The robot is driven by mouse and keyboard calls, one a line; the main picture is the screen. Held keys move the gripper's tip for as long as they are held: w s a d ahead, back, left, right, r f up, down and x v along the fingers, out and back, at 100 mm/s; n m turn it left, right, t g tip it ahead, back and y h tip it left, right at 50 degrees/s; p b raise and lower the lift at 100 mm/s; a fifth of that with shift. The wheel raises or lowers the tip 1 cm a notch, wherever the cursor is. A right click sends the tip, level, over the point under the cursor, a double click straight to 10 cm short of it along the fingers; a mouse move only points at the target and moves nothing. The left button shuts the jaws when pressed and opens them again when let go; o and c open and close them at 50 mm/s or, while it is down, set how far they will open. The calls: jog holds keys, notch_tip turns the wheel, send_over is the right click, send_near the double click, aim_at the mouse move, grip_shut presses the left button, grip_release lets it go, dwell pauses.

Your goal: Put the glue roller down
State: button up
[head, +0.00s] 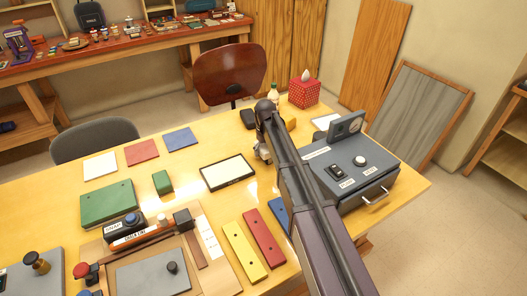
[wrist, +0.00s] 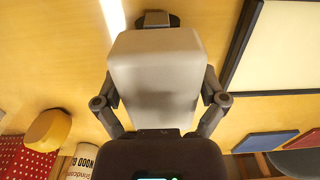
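My gripper (wrist: 158,100) has its two fingers on either side of a pale grey-white block with rounded edges, which I take to be the glue roller (wrist: 155,60). A dark part shows at the block's far end. The fingers sit against its sides. In the head view my gripper (head: 263,152) is over the far middle of the yellow table (head: 215,132), and my arm hides most of what it holds. I cannot tell whether the block touches the table top.
A black-framed white panel (head: 228,172) lies left of my gripper. A yellow piece (head: 291,123), a bottle (head: 273,92) and a red spotted tissue box (head: 304,93) stand beyond. A grey switch box (head: 352,170) is at right. Bare table shows around the framed panel.

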aim_at(265, 146)
jog(key=shift+r, duration=0.2)
dwell(0.4)
notch_tip(265, 146, up, 12)
jog(key=p, duration=1.2)
dwell(0.7)
jog(key=s+d+m, duration=0.6)
jog(key=s+d, duration=1.6)
jog(key=s, duration=0.3)
jog(key=shift+s+d+m, duration=0.25)
jog(key=shift+s+m, duration=0.1)
jog(key=shift+m, duration=0.05)
